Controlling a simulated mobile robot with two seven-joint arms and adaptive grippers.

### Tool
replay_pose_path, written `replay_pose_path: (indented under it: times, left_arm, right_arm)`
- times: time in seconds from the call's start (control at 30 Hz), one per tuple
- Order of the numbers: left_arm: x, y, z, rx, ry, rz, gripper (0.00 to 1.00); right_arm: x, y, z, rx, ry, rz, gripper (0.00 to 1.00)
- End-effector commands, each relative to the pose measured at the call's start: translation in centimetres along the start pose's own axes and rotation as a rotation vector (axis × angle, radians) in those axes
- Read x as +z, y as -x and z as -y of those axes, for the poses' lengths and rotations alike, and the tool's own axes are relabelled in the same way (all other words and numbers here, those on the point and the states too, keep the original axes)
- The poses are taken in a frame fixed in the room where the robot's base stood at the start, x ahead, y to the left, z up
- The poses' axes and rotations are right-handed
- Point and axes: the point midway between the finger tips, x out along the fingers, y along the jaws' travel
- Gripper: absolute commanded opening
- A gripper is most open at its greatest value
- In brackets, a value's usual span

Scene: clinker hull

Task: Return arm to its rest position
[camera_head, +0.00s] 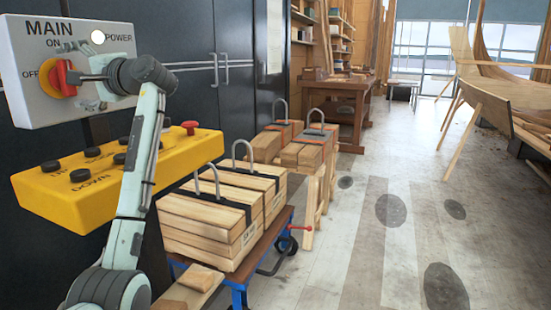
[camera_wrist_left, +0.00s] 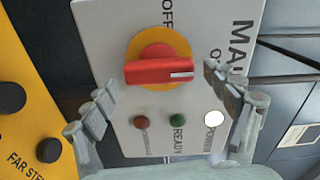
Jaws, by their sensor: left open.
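My left gripper (camera_head: 84,70) is open in front of a white switch panel (camera_head: 25,50) at the upper left of the head view. The panel carries a red rotary knob (camera_head: 66,79) on a yellow disc, with MAIN, ON and OFF labels. In the left wrist view, my left gripper (camera_wrist_left: 160,95) has its fingers spread wide, with the red knob (camera_wrist_left: 160,71) beyond and between them. The white mark on the knob points toward the ON side. Nothing is held. I cannot tell whether a finger touches the panel. My right gripper is out of view.
The POWER lamp (camera_head: 97,37) is white. A yellow button box (camera_head: 110,175) lies below the panel, close to my left arm. Strapped timber stacks (camera_head: 215,220) stand on a blue cart (camera_head: 238,296). Open floor (camera_head: 350,240) lies to the right.

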Motion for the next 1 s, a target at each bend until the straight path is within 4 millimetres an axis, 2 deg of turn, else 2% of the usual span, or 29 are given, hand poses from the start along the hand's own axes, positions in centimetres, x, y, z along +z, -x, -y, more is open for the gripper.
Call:
replay_pose_path:
  times: [1.0]
  left_arm:
    - [0.75, 0.05, 0.91, 0.0, 1.337, 0.001, 0.86]
  right_arm:
    - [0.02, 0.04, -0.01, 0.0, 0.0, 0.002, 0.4]
